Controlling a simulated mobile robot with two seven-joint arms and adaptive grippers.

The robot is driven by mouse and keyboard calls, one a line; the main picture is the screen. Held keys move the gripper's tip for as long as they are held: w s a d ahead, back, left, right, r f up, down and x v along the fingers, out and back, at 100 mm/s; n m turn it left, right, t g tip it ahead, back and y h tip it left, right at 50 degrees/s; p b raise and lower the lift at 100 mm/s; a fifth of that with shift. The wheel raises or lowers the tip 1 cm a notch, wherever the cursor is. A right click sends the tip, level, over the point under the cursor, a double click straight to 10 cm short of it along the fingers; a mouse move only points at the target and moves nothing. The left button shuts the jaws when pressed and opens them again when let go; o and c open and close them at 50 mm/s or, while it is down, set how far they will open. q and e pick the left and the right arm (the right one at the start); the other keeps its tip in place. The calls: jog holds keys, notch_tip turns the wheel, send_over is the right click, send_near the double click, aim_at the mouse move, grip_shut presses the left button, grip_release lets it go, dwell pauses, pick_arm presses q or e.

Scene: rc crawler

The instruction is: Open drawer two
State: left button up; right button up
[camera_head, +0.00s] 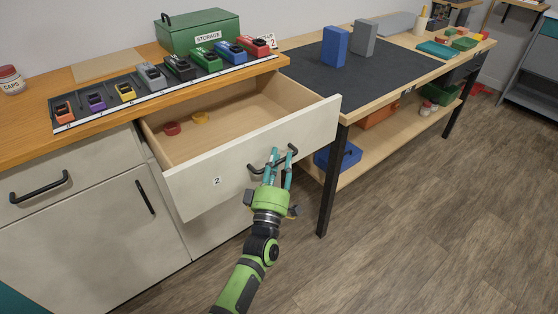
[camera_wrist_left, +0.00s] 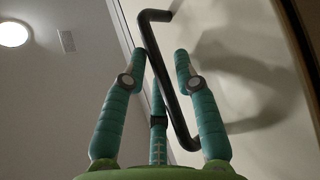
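Drawer two (camera_head: 215,182) is a cream-fronted drawer with a "2" label, standing well out of the wooden-topped cabinet in the head view. Its inside shows, with a red round piece (camera_head: 172,128) and a yellow one (camera_head: 200,118) on the floor. Its dark bar handle (camera_head: 257,168) is on the front face. My left gripper (camera_head: 281,153) is at this handle, its teal fingers around the bar. In the left wrist view the handle (camera_wrist_left: 165,75) passes between the fingers, which lean inward. Whether they press on the bar is not clear. My right gripper is not in view.
A row of coloured model cars on a dark strip (camera_head: 100,121) and a green storage box (camera_head: 198,32) stand on the cabinet top. A workbench with a dark leg (camera_head: 328,190) stands close right of the drawer. The wooden floor (camera_head: 420,220) at lower right is clear.

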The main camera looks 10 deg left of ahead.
pick_arm(q)
jog(key=v, duration=1.2)
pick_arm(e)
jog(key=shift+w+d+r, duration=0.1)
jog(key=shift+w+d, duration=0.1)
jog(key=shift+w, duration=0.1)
